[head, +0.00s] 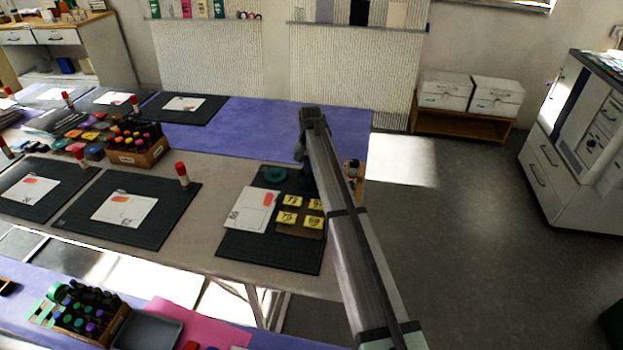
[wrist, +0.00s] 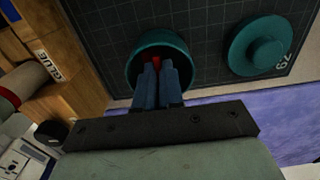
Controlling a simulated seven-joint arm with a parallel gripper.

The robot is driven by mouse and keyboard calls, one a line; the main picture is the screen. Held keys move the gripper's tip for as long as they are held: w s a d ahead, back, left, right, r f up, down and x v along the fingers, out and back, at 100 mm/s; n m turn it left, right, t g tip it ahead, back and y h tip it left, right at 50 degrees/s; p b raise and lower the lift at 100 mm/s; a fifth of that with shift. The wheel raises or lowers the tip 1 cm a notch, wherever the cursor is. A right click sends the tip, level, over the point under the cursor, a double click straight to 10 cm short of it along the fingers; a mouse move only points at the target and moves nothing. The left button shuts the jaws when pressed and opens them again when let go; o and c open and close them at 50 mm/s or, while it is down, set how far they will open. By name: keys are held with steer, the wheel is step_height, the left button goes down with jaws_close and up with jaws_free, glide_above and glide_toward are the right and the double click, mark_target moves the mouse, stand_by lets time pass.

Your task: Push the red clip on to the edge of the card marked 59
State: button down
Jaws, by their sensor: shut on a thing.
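My gripper (wrist: 157,72) points down into a round teal pot (wrist: 177,43) in the wrist view. Its blue fingers are shut on the red clip (wrist: 156,60), of which only a small part shows between the fingertips, inside the pot's rim. In the head view my arm hides the gripper's fingertips and the clip. Several yellow number cards (head: 289,201) lie on a brown board (head: 299,231) on the right-hand dark mat. Their numbers are too small to read surely, so I cannot tell which is marked 59.
A teal lid (wrist: 265,46) lies beside the pot, also seen in the head view (head: 274,174). A white sheet (head: 250,210) lies left of the number cards. A wooden box marked GLUE (wrist: 42,75) stands close on the wrist view's left.

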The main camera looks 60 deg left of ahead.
steer(key=shift+r, duration=0.15)
steer(key=shift+r, duration=2.85)
steer(key=shift+s, duration=0.1)
steer(key=s+a, duration=0.4)
steer(key=s, duration=0.9)
steer(key=s+a, duration=0.5)
steer(key=s, duration=0.8)
steer(key=shift+s+f, duration=0.25)
steer(key=shift+f, duration=0.2)
steer(key=shift+f, duration=0.1)
steer(key=shift+f, duration=2.8)
steer(key=shift+f, duration=0.5)
